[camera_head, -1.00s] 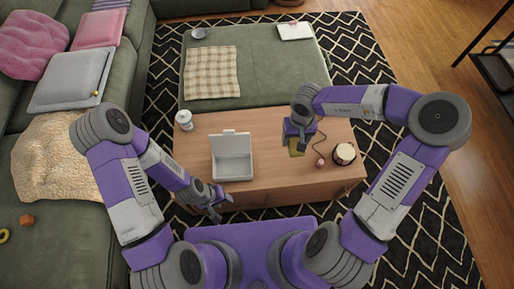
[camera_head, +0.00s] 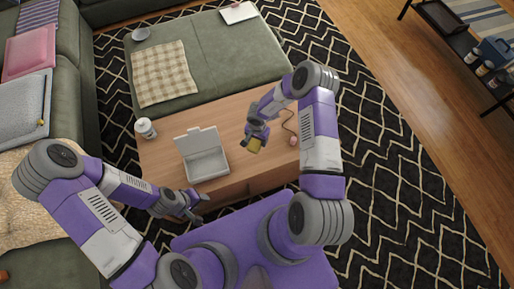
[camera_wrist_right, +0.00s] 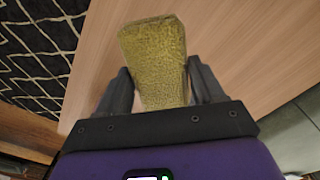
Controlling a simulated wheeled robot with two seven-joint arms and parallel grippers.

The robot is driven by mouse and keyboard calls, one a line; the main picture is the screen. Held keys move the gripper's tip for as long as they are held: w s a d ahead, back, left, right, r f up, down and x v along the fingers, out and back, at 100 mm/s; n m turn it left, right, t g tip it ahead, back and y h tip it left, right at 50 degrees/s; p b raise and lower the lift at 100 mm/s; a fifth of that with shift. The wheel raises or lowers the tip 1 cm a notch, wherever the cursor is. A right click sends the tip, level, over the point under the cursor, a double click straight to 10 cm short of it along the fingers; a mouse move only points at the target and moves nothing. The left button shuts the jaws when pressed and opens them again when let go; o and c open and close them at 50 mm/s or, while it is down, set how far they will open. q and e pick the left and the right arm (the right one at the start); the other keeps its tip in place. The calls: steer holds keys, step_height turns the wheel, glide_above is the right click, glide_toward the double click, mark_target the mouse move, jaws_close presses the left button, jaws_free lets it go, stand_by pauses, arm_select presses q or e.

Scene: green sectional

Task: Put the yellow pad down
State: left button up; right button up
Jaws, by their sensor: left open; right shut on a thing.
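The yellow pad (camera_head: 255,146) is in my right gripper (camera_head: 250,137), above the right part of the wooden table (camera_head: 222,118). In the right wrist view the yellow pad (camera_wrist_right: 153,50) stands between the two dark fingers of my right gripper (camera_wrist_right: 163,88), with wood grain behind it. The gripper is shut on it. I cannot tell the exact gap between pad and table. My left gripper (camera_head: 196,207) is open and empty, near the table's front edge at left.
A cord with a small pink ball (camera_head: 293,140) lies right of the pad. A green ottoman (camera_head: 215,45) stands behind. Bare wood lies between box and pad.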

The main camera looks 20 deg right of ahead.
mark_target(257, 146)
step_height(257, 146, down, 7)
steer(key=shift+b, duration=1.2)
steer(key=shift+f, duration=0.15)
steer(key=o, duration=1.1)
